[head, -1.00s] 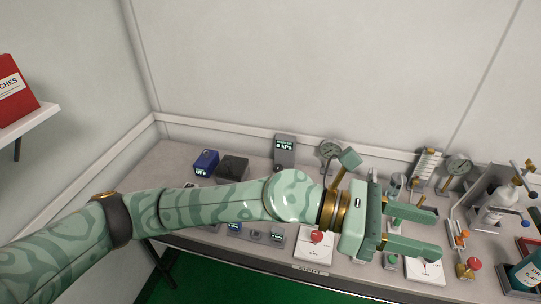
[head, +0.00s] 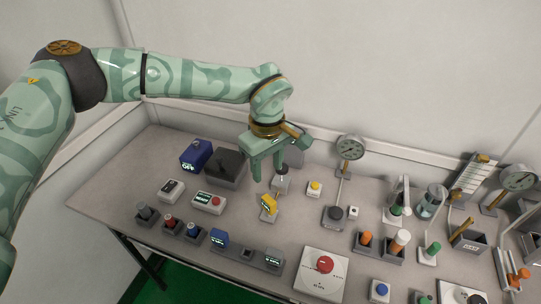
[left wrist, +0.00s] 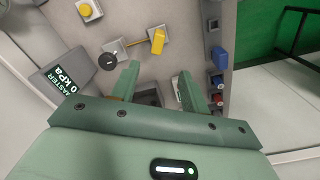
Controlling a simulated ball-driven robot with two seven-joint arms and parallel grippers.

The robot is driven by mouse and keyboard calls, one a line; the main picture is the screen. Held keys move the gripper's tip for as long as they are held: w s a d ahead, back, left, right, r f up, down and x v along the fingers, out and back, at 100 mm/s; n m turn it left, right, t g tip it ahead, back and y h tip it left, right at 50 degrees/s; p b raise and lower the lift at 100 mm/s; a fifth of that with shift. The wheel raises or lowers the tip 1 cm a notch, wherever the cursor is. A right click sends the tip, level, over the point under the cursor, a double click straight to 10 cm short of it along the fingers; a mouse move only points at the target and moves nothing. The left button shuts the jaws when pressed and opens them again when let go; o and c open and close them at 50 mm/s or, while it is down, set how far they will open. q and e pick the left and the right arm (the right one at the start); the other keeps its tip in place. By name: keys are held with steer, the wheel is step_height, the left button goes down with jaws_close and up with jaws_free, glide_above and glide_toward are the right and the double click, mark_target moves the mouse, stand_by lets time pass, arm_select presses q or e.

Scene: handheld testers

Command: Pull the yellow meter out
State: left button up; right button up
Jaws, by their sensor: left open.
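The yellow meter (head: 268,204) is a small upright block with a little screen, standing at a small grey holder on the bench. It also shows in the left wrist view (left wrist: 157,42), beyond my fingertips. My left gripper (head: 267,174) is open and empty, pointing down above the bench. It is behind the meter in the head view and apart from it. In the left wrist view its two fingers (left wrist: 159,76) are spread, with the meter ahead of the gap. My right gripper is not in view.
A grey post with a dark knob (head: 281,181) stands close to my fingers. A yellow button (head: 315,187) is to its right. A dark box (head: 226,167) and a blue box (head: 195,155) stand left. Several small testers line the front, near a red button (head: 324,264).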

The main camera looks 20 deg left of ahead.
arm_select(q)
steer(key=b, duration=0.1)
glide_above(269, 199)
step_height(269, 199, down, 6)
steer(key=shift+r, duration=0.25)
step_height(269, 199, down, 7)
steer(key=shift+f+b, duration=0.15)
steer(key=shift+b, duration=0.95)
steer(key=shift+f, duration=0.35)
jaws_close()
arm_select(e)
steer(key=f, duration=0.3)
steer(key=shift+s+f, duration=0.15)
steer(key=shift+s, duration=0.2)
